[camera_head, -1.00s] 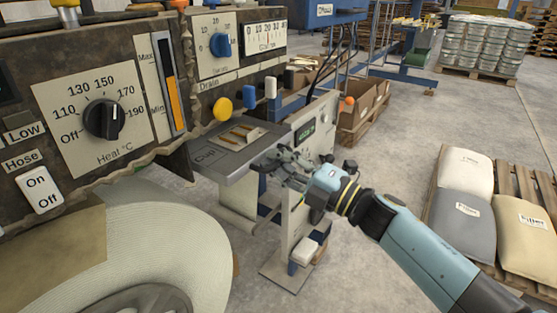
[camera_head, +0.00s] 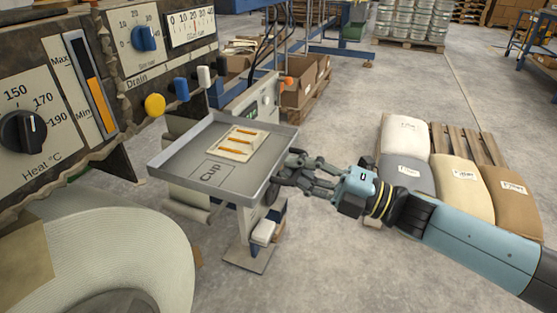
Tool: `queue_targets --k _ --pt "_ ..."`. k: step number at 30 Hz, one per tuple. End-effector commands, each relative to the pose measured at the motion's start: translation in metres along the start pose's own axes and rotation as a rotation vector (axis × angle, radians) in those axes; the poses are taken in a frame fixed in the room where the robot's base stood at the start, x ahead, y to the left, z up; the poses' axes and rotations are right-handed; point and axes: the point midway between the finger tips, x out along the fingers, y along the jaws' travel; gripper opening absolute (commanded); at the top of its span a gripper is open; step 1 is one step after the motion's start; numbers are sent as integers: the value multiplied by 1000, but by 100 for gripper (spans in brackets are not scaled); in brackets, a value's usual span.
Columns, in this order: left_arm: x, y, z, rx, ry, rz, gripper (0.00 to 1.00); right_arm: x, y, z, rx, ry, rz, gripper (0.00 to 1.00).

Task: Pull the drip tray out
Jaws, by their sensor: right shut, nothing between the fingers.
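The drip tray (camera_head: 185,158) is a grey metal tray with raised rims, sticking out from the machine below the drain levers. A "Cup" outline is marked on its floor. My right gripper (camera_head: 284,175) is at the tray's right rim, its fingers shut with nothing between them. Whether the fingers touch the rim is hard to tell. My left gripper is not in view.
A pale block with orange strips (camera_head: 243,143) lies in the tray. Yellow (camera_head: 155,104), blue and white levers stand above it. A large pale roll (camera_head: 130,240) is at lower left.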

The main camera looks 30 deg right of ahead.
Motion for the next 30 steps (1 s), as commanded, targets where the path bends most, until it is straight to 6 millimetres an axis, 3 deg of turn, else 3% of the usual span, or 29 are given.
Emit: queue_targets --k 7,15,23,26,30 --pt "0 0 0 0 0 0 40 -1 -2 0 1 -2 -5 2" --pt "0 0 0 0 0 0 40 0 -1 0 1 -1 -2 34" --pt "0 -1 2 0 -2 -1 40 -1 -1 0 1 0 -1 34" --pt "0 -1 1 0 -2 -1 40 -10 -1 0 2 1 -3 34" --pt "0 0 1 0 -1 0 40 -37 -2 0 2 1 -7 34"
